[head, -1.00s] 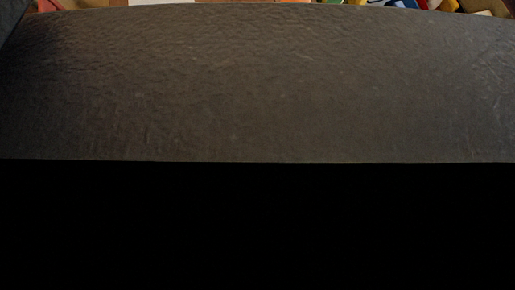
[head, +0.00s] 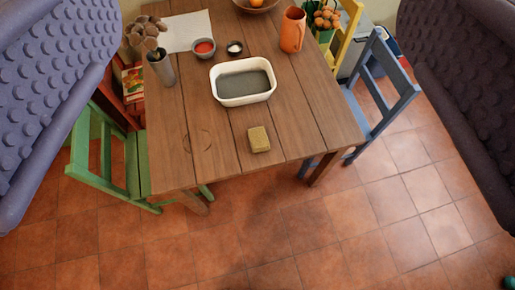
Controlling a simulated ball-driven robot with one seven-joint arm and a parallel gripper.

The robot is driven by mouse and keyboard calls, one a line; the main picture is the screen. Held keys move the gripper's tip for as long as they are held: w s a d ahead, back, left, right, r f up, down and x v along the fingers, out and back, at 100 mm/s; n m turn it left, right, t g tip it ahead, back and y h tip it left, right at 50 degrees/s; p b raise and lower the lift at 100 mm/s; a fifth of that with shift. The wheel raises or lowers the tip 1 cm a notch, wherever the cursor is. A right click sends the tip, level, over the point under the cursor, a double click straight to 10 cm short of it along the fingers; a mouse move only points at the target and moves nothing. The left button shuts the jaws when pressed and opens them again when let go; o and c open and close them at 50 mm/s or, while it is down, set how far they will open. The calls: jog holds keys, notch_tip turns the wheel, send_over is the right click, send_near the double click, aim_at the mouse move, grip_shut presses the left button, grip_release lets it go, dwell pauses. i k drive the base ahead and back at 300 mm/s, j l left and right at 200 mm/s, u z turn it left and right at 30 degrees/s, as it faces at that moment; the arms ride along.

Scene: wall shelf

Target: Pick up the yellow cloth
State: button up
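A small yellow block-shaped piece (head: 259,139), like a folded cloth or sponge, lies on the wooden table (head: 205,165) near its front edge. It is the only thing I see that could be the yellow cloth. My gripper (head: 256,115) is open and empty, with its two purple studded finger pads at the left and right sides of the view. The yellow piece lies between them in the picture, well beyond and below them, untouched.
A white tray (head: 224,98) with a grey inside stands just behind the yellow piece. Green (head: 105,185) and blue (head: 385,110) chairs flank the table.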

aim_at(259, 139)
jog(key=i+l+u, duration=0.55)
jog(key=i+l, duration=0.15)
jog(key=i+l+u, duration=0.25)
jog(key=l, duration=0.25)
jog(key=i+l+u, duration=0.3)
jog(key=l, duration=0.25)
